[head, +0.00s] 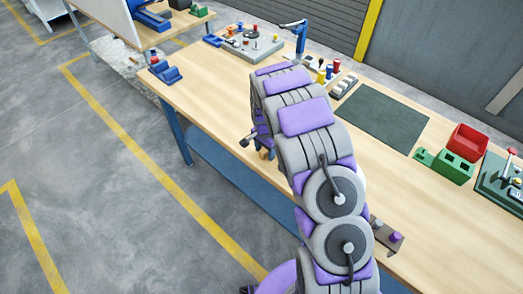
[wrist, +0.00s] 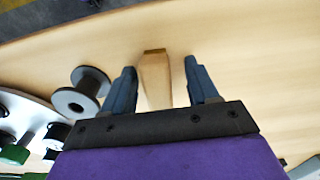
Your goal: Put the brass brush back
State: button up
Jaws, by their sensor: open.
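A tan wooden piece with a darker brown end, which looks like the brass brush's handle (wrist: 155,78), shows in the wrist view. It lies between the two blue-grey fingers of my gripper (wrist: 160,66), with a gap on each side. My gripper is open. The lower part of the piece is hidden behind the gripper body, and no bristles show. In the head view my arm reaches over the bench and hides most of the gripper. A small tan bit shows below it, too small to identify.
A grey spool (wrist: 76,101) and a white plate (wrist: 25,112) with dark and green parts are left of my gripper in the wrist view. In the head view, a dark mat (head: 382,118), a red bin (head: 468,141) and a green block (head: 453,168) are to the right on the bench (head: 215,92).

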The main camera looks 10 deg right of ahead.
aim_at(263, 149)
jog(key=shift+d+r, duration=0.35)
jog(key=shift+d, duration=0.35)
jog(key=r, duration=0.2)
jog(key=a+r, duration=0.1)
jog(key=r, duration=0.1)
jog(key=a+r+p, duration=0.1)
jog(key=r, duration=0.2)
jog(key=shift+a+r, duration=0.1)
jog(key=shift+a, duration=0.1)
jog(key=s+d+r+n+g, duration=0.1)
jog(key=s+d+r+n, duration=0.1)
jog(key=s+r, duration=0.75)
jog(key=s+d+r+n, duration=0.1)
jog(key=s+r+n, duration=0.2)
jog(key=s+r, duration=0.7)
jog(key=s+a+r+n+g, duration=0.1)
jog(key=s+n, duration=0.4)
jog(key=s, duration=1.7)
jog(key=shift+s+a+r+n, duration=0.2)
jog(key=shift+s+a+n, duration=0.05)
jog(key=shift+s+n, duration=0.15)
